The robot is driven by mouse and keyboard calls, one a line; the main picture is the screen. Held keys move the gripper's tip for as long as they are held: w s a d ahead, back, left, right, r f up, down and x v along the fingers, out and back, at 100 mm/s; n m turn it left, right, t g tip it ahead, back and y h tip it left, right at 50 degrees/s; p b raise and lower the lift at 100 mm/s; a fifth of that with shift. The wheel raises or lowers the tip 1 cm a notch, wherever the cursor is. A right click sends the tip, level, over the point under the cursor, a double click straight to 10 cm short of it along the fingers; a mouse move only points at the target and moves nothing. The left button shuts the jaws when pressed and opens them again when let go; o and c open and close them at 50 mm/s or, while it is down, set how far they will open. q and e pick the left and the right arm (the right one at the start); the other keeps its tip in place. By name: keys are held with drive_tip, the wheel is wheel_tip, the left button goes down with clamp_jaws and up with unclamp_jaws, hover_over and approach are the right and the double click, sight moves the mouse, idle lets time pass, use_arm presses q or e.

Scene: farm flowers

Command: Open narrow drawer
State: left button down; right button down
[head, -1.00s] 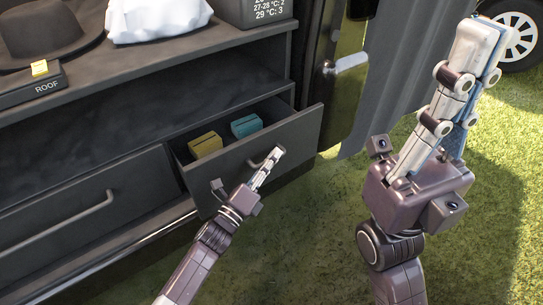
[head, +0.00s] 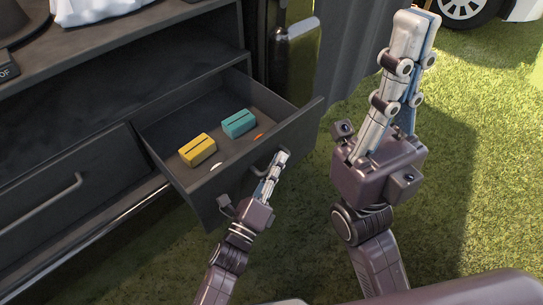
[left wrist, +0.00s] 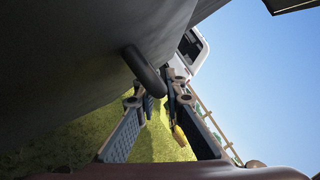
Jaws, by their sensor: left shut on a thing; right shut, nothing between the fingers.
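The narrow drawer (head: 250,160) is pulled well out of the dark cabinet. Inside it lie a yellow block (head: 197,150), a teal block (head: 239,124) and small white and orange things partly hidden by the front panel. My left gripper (head: 279,160) is shut on the drawer's handle (head: 263,158) at the front panel. In the left wrist view, the dark handle (left wrist: 143,70) runs to the fingers (left wrist: 163,95). My right gripper (head: 418,22) is shut and empty, raised to the right of the drawer, apart from it.
A wider closed drawer with a bar handle (head: 65,197) is to the left. The shelf above carries a hat (head: 22,22) and white cloth (head: 95,8). A grey corrugated panel (head: 352,60) stands behind the drawer's right side. Grass in front is open.

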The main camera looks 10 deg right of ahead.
idle(0.3)
use_arm(q)
drive_tip(key=c, duration=2.3)
unclamp_jaws()
drive_tip(key=shift+s+a, duration=0.1)
drive_tip(key=shift+s, duration=0.05)
drive_tip(key=v, duration=1.1)
drive_tip(key=shift+s+a, duration=0.2)
drive_tip(key=shift+s, duration=0.15)
drive_tip(key=shift+f, duration=0.1)
